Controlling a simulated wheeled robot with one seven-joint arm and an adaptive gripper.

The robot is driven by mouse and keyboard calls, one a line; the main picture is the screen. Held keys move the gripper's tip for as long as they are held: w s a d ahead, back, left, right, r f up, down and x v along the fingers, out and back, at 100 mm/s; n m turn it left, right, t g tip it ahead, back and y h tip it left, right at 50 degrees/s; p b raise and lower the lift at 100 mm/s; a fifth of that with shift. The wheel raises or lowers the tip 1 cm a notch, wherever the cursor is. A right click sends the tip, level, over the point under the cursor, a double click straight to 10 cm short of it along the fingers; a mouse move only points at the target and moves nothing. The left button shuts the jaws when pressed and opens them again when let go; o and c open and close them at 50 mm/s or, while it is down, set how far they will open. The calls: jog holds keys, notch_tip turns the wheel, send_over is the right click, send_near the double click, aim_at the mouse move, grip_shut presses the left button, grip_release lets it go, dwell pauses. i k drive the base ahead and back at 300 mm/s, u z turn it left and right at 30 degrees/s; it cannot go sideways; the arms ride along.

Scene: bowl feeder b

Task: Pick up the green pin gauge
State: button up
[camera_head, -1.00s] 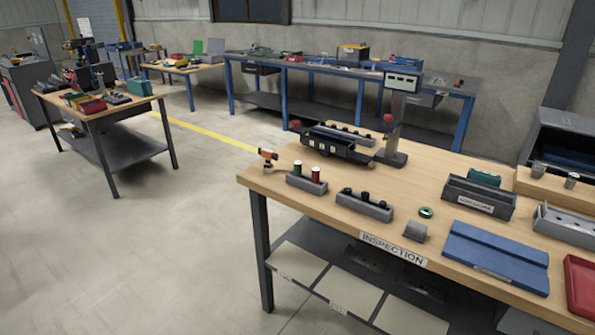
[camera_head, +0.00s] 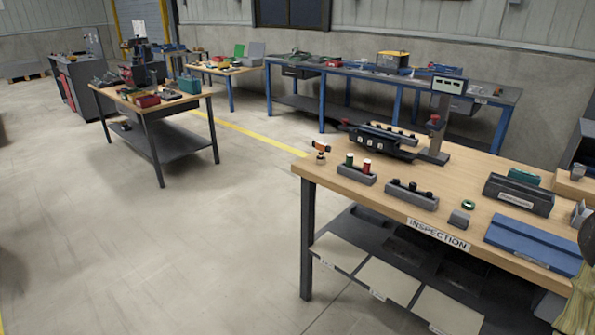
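The green pin gauge (camera_head: 349,159) is a small upright green cylinder with a light top. It stands in a grey holder block (camera_head: 357,177) near the left end of the inspection bench (camera_head: 462,176). A matching red pin gauge (camera_head: 367,166) stands beside it on the right in the same block. The lower ends of both are hidden in the block. My gripper is not in this view.
A small orange-topped item (camera_head: 320,149) stands left of the holder. A grey block with black pieces (camera_head: 410,194) and a green ring (camera_head: 468,205) are to the right. A black fixture (camera_head: 376,142) is behind. Open floor (camera_head: 225,240) lies left of the bench.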

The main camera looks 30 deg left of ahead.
aim_at(350, 157)
jog(key=u, duration=0.3)
jog(key=k, duration=0.75)
jog(key=u, duration=1.35)
jog(key=i, duration=0.95)
jog(key=u, duration=0.4)
jog(key=i, duration=0.9)
jog(key=z, duration=1.2)
jog(key=i, duration=0.65)
jog(key=z, duration=0.7)
